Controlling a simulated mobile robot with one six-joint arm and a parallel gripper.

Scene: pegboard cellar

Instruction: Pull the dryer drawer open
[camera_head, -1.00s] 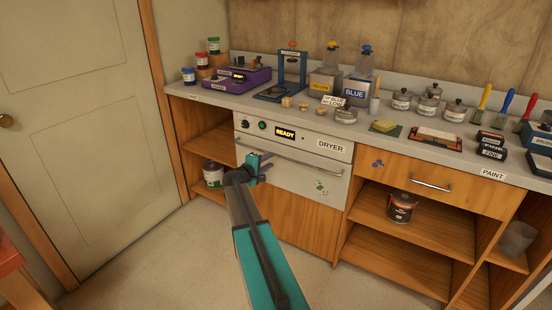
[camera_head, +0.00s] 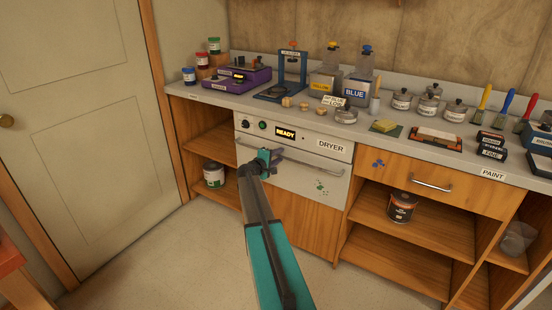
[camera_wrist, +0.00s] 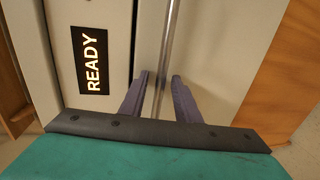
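The dryer drawer (camera_head: 302,181) is a pale front below the READY display, with green specks at its right. It looks shut, flush with the cabinet. Its long metal handle (camera_head: 318,168) runs across its top edge and shows as an upright bar (camera_wrist: 168,45) in the wrist view. Part of the drawer front is hidden behind my arm.
The dryer panel (camera_head: 285,133) has a lit READY display. A paint drawer (camera_head: 430,185) with its own handle is at the right, above open shelves. The counter (camera_head: 225,98) holds jars, bottles and tools. The floor (camera_head: 190,255) in front is clear.

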